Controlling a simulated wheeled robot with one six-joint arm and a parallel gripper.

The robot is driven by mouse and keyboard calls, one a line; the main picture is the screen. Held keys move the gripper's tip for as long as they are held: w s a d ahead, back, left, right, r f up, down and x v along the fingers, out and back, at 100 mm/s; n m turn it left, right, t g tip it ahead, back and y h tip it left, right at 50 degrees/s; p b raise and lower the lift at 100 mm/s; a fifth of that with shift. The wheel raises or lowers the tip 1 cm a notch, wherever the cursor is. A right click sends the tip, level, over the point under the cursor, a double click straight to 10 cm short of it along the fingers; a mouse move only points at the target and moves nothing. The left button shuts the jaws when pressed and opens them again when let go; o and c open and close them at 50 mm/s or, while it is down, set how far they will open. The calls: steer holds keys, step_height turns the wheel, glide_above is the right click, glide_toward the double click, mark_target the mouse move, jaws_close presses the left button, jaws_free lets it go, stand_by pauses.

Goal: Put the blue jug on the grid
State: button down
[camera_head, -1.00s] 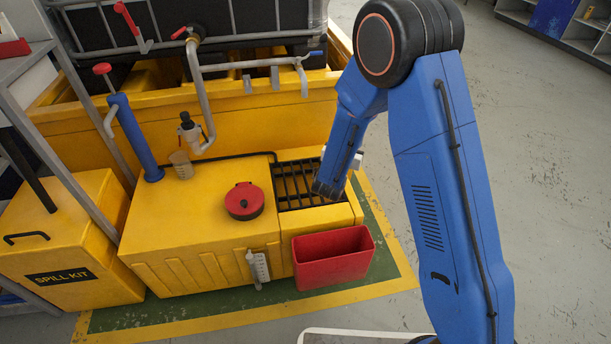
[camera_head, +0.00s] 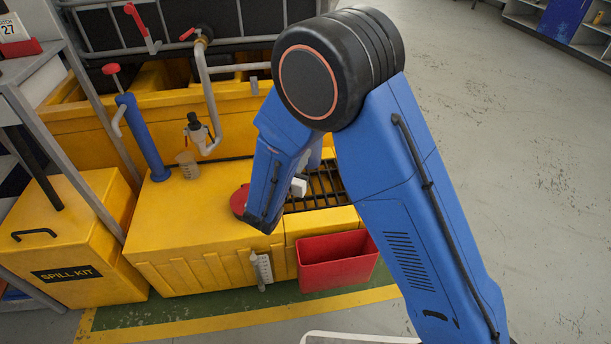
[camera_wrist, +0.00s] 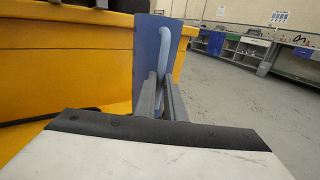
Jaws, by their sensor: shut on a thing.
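My gripper (camera_wrist: 162,88) is shut on the handle. In the head view my arm hides the gripper and most or all of the jug. The black-barred grid (camera_head: 327,192) is set into the right part of the yellow unit, and my forearm covers its left side. The jug's height over the unit cannot be told.
A red lid (camera_head: 238,200) lies left of the grid, partly behind my arm. A red bin (camera_head: 337,262) hangs at the unit's front. A blue hand pump (camera_head: 143,137), a small beaker (camera_head: 188,165) and a tap pipe (camera_head: 207,100) stand at the back left.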

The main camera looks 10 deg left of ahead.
step_height(320, 180, down, 8)
stand_by(0.5)
steer(key=c, duration=1.9)
jaws_free()
steer(key=shift+o, duration=0.3)
steer(key=v, duration=1.2)
steer(key=shift+w+r, duration=0.1)
steer(key=shift+r, duration=0.05)
